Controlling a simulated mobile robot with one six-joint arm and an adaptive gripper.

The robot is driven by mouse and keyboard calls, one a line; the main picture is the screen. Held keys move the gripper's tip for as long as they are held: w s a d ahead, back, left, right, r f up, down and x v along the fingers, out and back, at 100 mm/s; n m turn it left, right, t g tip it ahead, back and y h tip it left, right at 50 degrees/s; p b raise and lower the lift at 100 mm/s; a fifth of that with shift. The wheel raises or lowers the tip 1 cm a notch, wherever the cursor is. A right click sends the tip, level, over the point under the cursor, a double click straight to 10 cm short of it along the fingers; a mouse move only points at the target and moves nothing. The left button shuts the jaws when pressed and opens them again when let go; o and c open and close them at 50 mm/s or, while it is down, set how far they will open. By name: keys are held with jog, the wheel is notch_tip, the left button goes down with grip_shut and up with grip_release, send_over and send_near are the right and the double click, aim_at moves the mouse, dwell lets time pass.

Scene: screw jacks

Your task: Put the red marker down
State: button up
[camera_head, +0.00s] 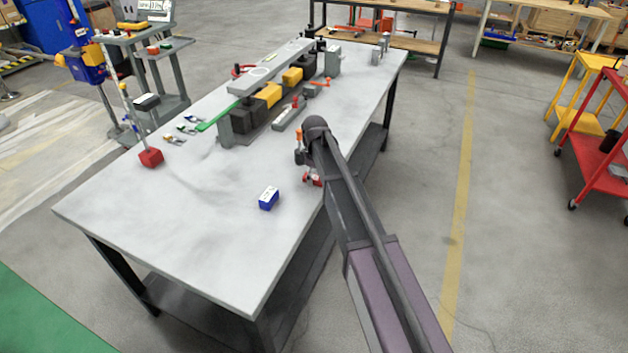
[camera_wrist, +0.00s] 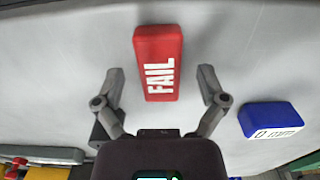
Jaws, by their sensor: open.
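The red marker (camera_wrist: 158,50) is a red block with "FAIL" in white on its top. In the wrist view it is upper middle, against the pale tabletop, and seems to rest on it. My gripper (camera_wrist: 160,72) is open, one finger on each side of the marker's near part, with a visible gap on both sides. In the head view a small red piece (camera_head: 313,180) shows beside my gripper at the table's right edge; my arm partly hides this spot.
A blue block (camera_head: 269,198) lies near on the table (camera_head: 160,225); it shows right of the marker in the wrist view (camera_wrist: 272,120). A red block with a thin pole (camera_head: 151,158) stands at left. A long fixture (camera_head: 240,122) with black and yellow blocks lies behind. The near tabletop is clear.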

aim_at(314, 177)
grip_shut()
jog(key=shift+r, duration=0.15)
notch_tip(314, 177, up, 4)
jog(key=p, duration=0.4)
jog(key=shift+f, duration=0.2)
jog(key=s+d+r+p, duration=0.1)
jog(key=s+d, duration=0.3)
jog(key=s, duration=1.1)
jog(key=shift+s+d, duration=0.2)
